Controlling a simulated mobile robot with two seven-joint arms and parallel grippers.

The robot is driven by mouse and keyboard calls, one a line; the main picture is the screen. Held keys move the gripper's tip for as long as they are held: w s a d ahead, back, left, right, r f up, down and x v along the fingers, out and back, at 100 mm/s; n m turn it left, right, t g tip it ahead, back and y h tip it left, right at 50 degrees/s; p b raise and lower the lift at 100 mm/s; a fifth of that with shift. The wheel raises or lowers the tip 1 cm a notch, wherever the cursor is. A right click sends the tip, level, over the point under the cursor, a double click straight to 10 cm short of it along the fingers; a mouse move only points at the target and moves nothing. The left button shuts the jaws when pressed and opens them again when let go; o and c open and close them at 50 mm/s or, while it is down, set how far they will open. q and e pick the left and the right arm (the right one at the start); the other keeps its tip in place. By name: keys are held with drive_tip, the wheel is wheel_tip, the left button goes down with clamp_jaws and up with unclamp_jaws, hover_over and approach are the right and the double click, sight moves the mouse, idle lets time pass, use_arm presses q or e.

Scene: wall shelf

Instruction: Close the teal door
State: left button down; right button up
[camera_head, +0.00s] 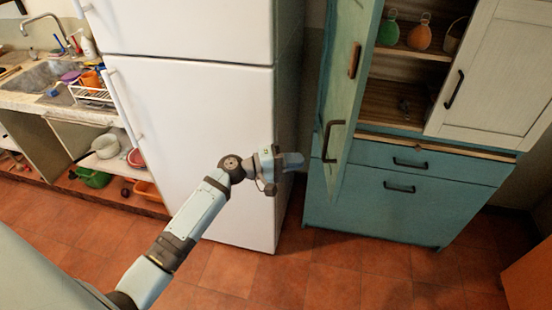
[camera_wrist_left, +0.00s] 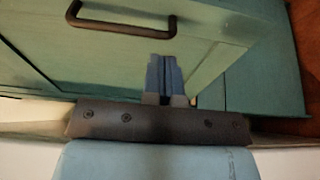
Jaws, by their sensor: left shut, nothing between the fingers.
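The teal door (camera_head: 348,95) of the wall cabinet stands swung open toward me, with a dark handle (camera_head: 333,140) on its face. My left gripper (camera_head: 300,161) is shut and empty, just left of the door's lower part in the head view. In the left wrist view, the shut fingers (camera_wrist_left: 164,75) lie in front of the teal door (camera_wrist_left: 105,55), below its dark handle (camera_wrist_left: 120,22). I cannot tell whether the fingertips touch the door. My right gripper is not in view.
The cabinet's open shelves (camera_head: 405,75) hold small items. A white door (camera_head: 498,70) covers its right side, with teal drawers (camera_head: 400,185) below. A white fridge (camera_head: 200,120) stands left of the cabinet. Tiled floor (camera_head: 350,275) in front is clear.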

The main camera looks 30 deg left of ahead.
use_arm(q)
drive_tip(key=shift+p+x, duration=0.55)
drive_tip(key=shift+x, duration=1.85)
